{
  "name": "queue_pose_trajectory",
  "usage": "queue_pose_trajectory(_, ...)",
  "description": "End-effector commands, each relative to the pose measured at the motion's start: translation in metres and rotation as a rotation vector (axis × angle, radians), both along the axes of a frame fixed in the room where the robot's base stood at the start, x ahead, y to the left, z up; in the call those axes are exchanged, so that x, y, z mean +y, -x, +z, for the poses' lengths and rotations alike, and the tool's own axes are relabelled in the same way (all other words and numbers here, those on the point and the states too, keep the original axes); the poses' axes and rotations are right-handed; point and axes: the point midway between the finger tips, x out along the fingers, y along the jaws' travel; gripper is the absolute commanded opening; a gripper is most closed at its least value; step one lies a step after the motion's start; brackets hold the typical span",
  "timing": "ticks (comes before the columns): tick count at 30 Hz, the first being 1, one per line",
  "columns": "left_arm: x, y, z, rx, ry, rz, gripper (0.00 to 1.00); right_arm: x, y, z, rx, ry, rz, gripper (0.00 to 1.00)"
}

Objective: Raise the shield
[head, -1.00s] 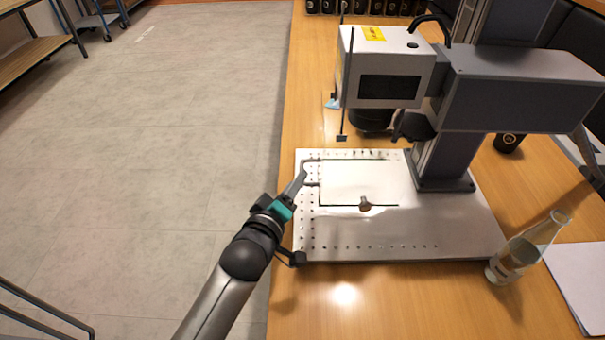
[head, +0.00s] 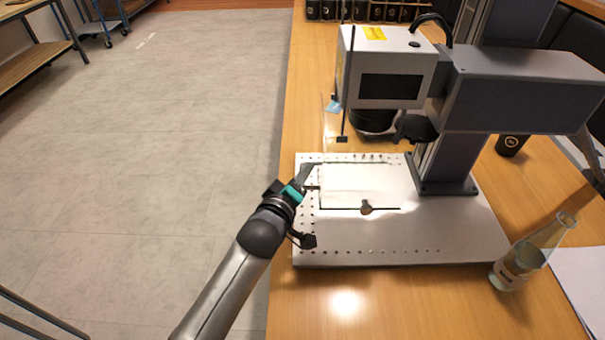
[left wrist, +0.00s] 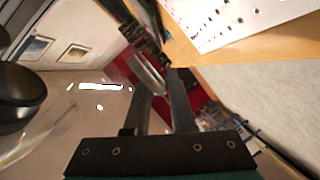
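The shield appears as a clear panel with dark edges (head: 382,209) at the laser marker (head: 392,75), low over its metal base plate (head: 390,246). Its outline is hard to make out against the bright plate. My left gripper (head: 312,170) is at the shield's left side, above the plate's left edge, where it hides the bracket-like handle. In the left wrist view a silver bar (left wrist: 147,74), probably that handle, lies at the fingertips (left wrist: 160,88). The fingers are apart, with a gap showing. Whether they touch the bar is unclear. My right gripper is out of view.
A glass bottle (head: 531,255) stands right of the base plate. A dark cup (head: 510,144) is behind the column, and several dark containers (head: 365,10) line the back.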

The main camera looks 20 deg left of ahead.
Motion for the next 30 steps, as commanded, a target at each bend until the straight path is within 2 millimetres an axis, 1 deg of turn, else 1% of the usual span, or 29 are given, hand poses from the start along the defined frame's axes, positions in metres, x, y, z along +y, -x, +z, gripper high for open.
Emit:
queue_pose_trajectory(1, -0.0001, 0.0001, 0.0000, 0.000, 0.000, 0.000, 0.16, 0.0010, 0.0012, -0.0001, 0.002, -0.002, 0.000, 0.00)
queue_pose_trajectory(5, 0.0000, 0.0002, -0.0002, 0.000, 0.000, 0.000, 0.02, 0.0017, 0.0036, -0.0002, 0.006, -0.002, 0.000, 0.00)
queue_pose_trajectory(6, 0.0001, 0.0003, -0.0003, 0.001, 0.000, 0.001, 0.00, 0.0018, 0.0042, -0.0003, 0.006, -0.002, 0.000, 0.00)
queue_pose_trajectory(30, 0.0006, 0.0006, -0.0017, 0.005, 0.001, 0.002, 0.00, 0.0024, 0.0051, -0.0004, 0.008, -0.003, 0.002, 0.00)
